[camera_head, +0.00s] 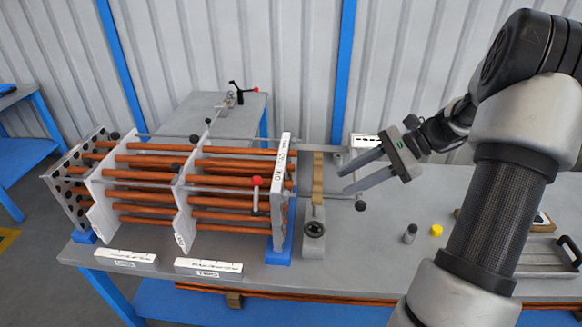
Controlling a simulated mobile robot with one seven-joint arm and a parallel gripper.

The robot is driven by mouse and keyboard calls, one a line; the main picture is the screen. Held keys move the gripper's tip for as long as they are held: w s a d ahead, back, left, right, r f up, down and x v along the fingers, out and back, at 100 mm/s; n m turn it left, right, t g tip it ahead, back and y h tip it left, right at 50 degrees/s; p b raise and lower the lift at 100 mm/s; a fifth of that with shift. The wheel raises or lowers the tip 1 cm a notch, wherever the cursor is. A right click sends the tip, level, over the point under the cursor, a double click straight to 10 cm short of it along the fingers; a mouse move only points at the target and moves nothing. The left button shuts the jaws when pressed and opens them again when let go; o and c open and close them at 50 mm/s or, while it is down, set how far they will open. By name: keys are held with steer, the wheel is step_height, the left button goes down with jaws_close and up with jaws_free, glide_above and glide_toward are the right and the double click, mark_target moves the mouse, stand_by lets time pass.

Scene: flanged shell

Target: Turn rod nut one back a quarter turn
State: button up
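A bundle of copper tubes (150,172) lies level between upright plates on the bench. Thin grey tie rods run along it, with dark round knobs that look like rod nuts. One dark knob (360,205) is on a rod end right of the bundle; others are at the top left (114,135) and on the upper rod (194,138). I cannot tell which is rod nut one. My gripper (343,181) is open and empty, its two fingers apart and pointing left. In the picture it is just above the right-hand knob, with no contact visible.
A red-tipped lever (256,181) stands before the right end plate (280,195). A tan strip (318,178) and a clamp block (314,230) stand right of it. A grey cylinder (410,233) and yellow cap (436,230) stand on the bench. White labels (125,257) line the front.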

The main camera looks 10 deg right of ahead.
mark_target(286, 195)
steer(key=d+m, duration=0.1)
steer(key=w+d+f+m+t+y, duration=0.1)
steer(key=d+m+y, duration=0.1)
steer(key=shift+w+d+f+t, duration=0.3)
steer(key=shift+d+f+t, duration=0.05)
steer(key=shift+d+t, duration=0.05)
steer(key=p+x, duration=0.2)
steer(key=x, duration=1.5)
steer(key=shift+a, duration=0.25)
steer(key=shift+c, duration=0.3)
jaws_close()
